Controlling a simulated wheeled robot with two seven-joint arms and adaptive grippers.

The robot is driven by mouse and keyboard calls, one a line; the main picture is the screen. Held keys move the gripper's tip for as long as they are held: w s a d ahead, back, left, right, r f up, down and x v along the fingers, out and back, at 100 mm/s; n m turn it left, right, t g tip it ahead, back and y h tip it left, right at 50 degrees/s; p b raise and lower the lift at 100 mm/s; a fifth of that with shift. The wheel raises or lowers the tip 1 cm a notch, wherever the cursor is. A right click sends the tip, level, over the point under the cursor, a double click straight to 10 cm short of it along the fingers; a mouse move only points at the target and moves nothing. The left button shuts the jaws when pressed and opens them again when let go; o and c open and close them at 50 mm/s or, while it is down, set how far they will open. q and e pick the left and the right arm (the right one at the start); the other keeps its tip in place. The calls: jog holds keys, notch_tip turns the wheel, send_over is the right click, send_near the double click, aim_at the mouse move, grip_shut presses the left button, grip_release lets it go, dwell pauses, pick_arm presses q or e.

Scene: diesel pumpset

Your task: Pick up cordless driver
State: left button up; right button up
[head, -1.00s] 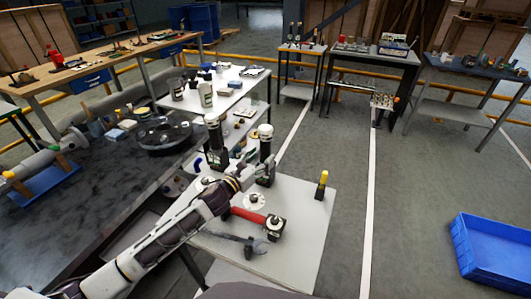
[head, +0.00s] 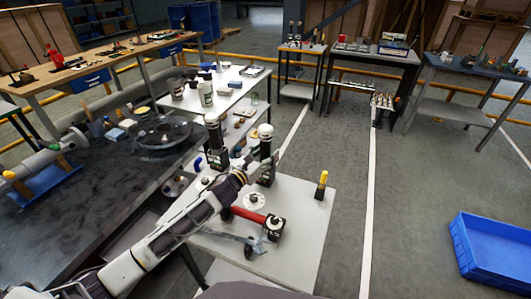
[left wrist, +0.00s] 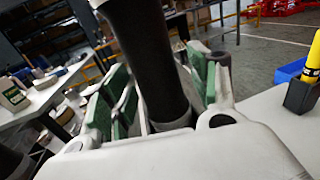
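The cordless driver (head: 266,147) stands upright on the white table, with a pale round top and a dark body. A similar upright tool (head: 213,138) stands to its left. My left gripper (head: 250,167) is at the driver's near left side, and its fingertips are partly hidden in the head view. In the left wrist view, a dark handle (left wrist: 155,60) rises between the green-padded fingers (left wrist: 160,90). Gaps show between the handle and the pads, so the gripper looks open around it. My right gripper is not in view.
The white table (head: 300,240) also holds a red-handled tool (head: 250,215), a grey wrench-like tool (head: 235,238) and a yellow-topped black item (head: 321,184). A dark bench (head: 60,220) lies left. A blue crate (head: 490,250) sits on the floor at right.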

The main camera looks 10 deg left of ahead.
pick_arm(q)
jog(key=c, duration=0.7)
grip_shut()
jog(key=shift+r, duration=0.1)
jog(key=shift+r, duration=0.15)
